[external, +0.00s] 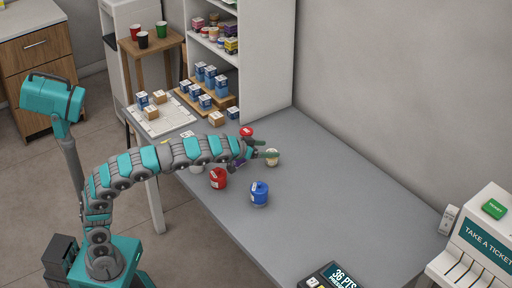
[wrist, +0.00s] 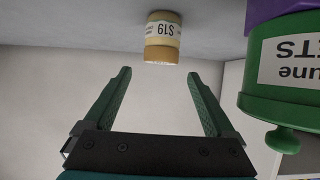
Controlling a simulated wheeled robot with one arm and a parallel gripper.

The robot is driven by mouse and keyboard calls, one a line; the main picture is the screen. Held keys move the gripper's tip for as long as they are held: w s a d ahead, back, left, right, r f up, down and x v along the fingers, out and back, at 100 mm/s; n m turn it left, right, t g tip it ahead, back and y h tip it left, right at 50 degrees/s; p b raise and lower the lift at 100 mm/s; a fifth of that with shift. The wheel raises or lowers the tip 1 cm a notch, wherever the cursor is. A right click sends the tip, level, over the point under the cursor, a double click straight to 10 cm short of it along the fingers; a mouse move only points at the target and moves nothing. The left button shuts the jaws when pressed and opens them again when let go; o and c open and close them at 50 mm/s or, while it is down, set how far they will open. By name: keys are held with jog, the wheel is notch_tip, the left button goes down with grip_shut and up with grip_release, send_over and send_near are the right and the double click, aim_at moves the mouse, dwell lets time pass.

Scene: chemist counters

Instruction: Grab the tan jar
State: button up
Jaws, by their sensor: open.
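The tan jar (external: 272,158) stands on the grey counter, just past my gripper's tips in the external view.
A green labelled container (wrist: 285,85) is close on the wrist view's right, with a purple item (wrist: 275,12) above it. Red jar (external: 218,178), blue jar (external: 259,193) and another red-topped jar (external: 246,131) stand nearby. Boxes (external: 205,85) fill the back left; the counter's right (external: 350,200) is clear.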

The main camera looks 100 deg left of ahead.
jog(key=shift+w+a+f, duration=0.5)
jog(key=shift+f, duration=0.3)
jog(key=shift+w+a+f, duration=0.45)
jog(key=shift+w+f, duration=0.05)
jog(key=shift+f, duration=0.25)
jog(key=shift+c, duration=0.2)
grip_shut()
jog(key=shift+r, duration=0.1)
